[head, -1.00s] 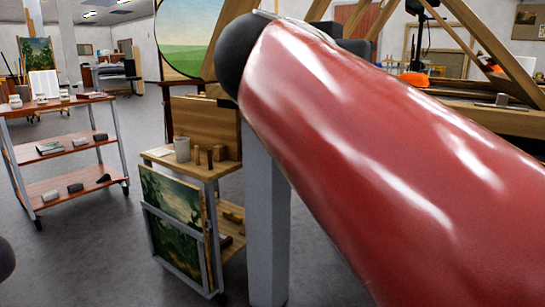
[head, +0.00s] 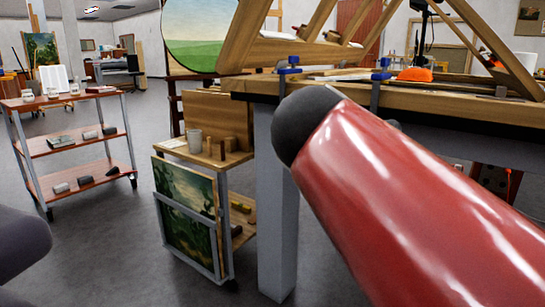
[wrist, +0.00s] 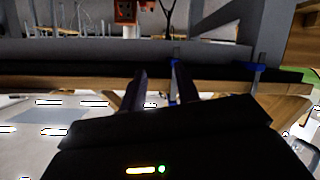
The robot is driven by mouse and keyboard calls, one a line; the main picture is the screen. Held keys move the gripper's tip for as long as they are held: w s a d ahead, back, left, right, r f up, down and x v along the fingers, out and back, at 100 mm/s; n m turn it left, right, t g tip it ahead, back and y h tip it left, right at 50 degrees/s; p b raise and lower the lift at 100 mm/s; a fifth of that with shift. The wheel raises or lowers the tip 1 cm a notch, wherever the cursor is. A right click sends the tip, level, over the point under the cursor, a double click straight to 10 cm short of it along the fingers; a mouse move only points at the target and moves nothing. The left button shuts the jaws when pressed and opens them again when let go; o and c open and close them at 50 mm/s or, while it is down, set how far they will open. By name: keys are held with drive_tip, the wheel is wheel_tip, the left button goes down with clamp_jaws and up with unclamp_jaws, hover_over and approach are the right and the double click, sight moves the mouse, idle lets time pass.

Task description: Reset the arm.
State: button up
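My arm's red link (head: 420,200) with its dark rounded end crosses the right half of the head view, in front of the wooden workbench (head: 480,108). My gripper is out of the head view. In the wrist view, two dark fingers of my gripper (wrist: 161,82) stand apart with a gap between them. Nothing shows held there. The fingers point toward the bench edge (wrist: 100,84), and a blue clamp (wrist: 174,68) shows beyond the gap. The wrist picture looks upside down. How far the fingers are from the bench is unclear.
The bench stands on a grey leg (head: 277,215) and carries blue clamps (head: 289,66) and an orange item (head: 414,75). A small wooden cart (head: 235,162) with a painting (head: 184,215) stands left of it. A red-shelved trolley (head: 75,143) is farther left. Grey floor between them is clear.

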drive_tip(key=s+f+n+g+y, duration=0.1)
drive_tip(key=s+f+g+y, duration=0.3)
drive_tip(key=f, duration=0.6)
drive_tip(key=s+f+n+y, duration=0.1)
drive_tip(key=s+f+n, duration=0.1)
drive_tip(key=s+f, duration=0.5)
drive_tip(key=s+f+n+g+y, duration=0.1)
drive_tip(key=s+f+g+y, duration=0.15)
drive_tip(key=f, duration=0.95)
wheel_tip(320, 180, up, 14)
drive_tip(key=p, duration=1.3)
drive_tip(key=shift+d+t, duration=0.35)
drive_tip(key=shift+d, duration=0.05)
